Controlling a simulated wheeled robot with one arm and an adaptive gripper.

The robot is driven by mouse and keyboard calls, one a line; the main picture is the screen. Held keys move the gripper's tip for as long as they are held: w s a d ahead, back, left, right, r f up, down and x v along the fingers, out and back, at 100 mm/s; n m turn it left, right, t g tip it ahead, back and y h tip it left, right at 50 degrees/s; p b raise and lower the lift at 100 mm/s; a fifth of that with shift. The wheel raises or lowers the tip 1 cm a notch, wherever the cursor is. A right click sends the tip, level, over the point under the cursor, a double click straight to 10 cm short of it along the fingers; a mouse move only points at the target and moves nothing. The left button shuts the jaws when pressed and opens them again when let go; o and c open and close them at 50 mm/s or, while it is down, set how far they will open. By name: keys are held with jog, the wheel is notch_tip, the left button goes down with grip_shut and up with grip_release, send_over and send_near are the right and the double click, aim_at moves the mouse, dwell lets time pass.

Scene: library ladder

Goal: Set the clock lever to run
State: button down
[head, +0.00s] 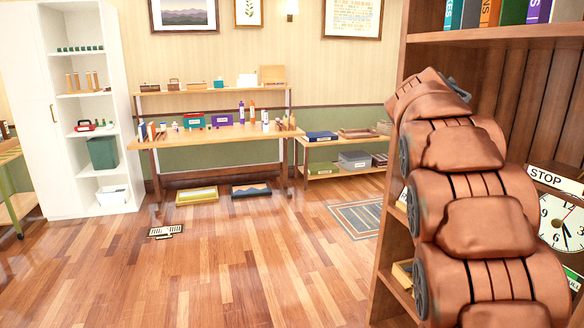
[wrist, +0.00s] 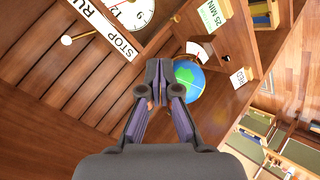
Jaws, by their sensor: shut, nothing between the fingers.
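The clock (wrist: 130,10) is at the top of the wrist view, with a white face and a wooden case. A white strip lettered RUN (wrist: 84,6) and STOP (wrist: 115,35) runs along its side. A thin lever with a pale round knob (wrist: 67,40) sticks out from near the middle of that strip. In the head view the clock face (head: 563,222) and STOP label (head: 556,179) show at the right edge, partly behind my arm; the lever is hidden there. My gripper (wrist: 158,82) is shut and empty, below and right of the lever, apart from it.
A globe (wrist: 188,80) stands on the shelf just beyond my fingertips. A 25 MIN sign (wrist: 215,13) and a RED card (wrist: 238,78) are to its right. The bookcase side (head: 392,175) stands beside my arm. The wooden floor (head: 270,260) is largely open.

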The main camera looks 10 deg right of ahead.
jog(key=s+a+f+n+g+y+p, duration=0.1)
jog(key=s+a+f+n+y, duration=0.1)
jog(key=s+a+f, duration=0.5)
jog(key=s+a+f+n+g+y+p, duration=0.1)
jog(key=s+a+f+y, duration=0.4)
jog(key=s+a, duration=0.8)
jog(key=s+a+f+n+y+p, duration=0.2)
jog(key=s+a+f, duration=0.8)
jog(key=a, duration=0.8)
jog(key=shift+s+a+f+n+g+y, duration=0.3)
jog(key=shift+s+f+n+g+y, duration=0.15)
jog(key=shift+f+y, duration=0.3)
